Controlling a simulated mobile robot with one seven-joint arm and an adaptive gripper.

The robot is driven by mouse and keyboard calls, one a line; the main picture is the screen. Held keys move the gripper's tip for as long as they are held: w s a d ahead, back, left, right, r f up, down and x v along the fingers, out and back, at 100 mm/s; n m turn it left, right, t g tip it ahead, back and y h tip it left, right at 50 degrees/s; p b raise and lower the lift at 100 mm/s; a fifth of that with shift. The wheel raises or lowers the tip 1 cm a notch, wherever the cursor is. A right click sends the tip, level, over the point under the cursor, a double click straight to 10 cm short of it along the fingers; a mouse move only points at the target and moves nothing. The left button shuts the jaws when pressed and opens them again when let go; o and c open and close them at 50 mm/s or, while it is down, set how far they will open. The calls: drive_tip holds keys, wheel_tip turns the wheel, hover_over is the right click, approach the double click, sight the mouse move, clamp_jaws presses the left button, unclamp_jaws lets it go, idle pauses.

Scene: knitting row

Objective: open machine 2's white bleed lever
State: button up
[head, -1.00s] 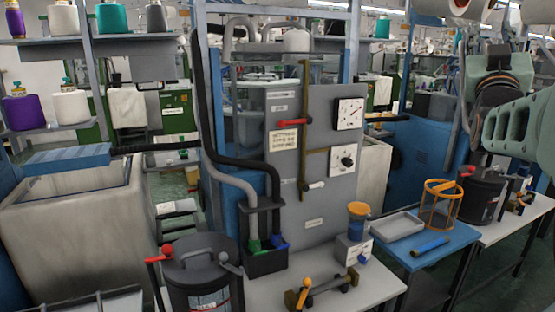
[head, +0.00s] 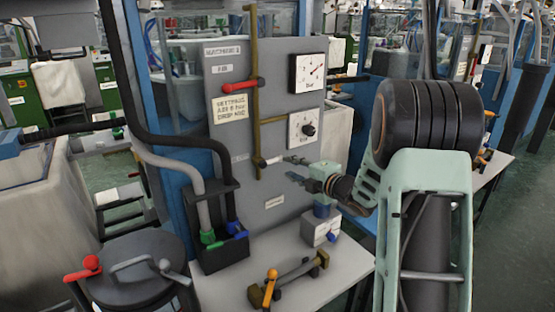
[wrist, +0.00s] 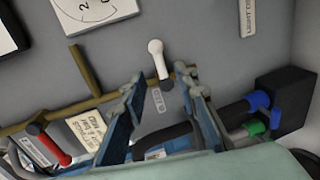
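The white bleed lever (head: 272,161) is low on the grey panel (head: 283,128), on a brass pipe. Its white end points right in the head view. In the wrist view the white lever (wrist: 157,58) stands just ahead of the fingertips, in line with the gap between them. My gripper (head: 296,168) is open at the panel, just right of the lever; in the wrist view its fingers (wrist: 161,80) are spread. Contact with the lever cannot be told. The panel's top label seems to end in 2.
A red lever (head: 237,85) sits higher on the brass pipe; it also shows in the wrist view (wrist: 53,148). Two dials (head: 308,73) are on the panel's right. A black box with hoses (head: 222,258) stands below left. A grey valve box (head: 321,229) stands below my gripper.

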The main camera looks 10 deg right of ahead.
sight(276, 161)
drive_tip(key=x, duration=1)
drive_tip(key=shift+s+p, duration=0.1)
drive_tip(key=shift+p, duration=0.25)
drive_tip(key=shift+c, duration=0.7)
clamp_jaws()
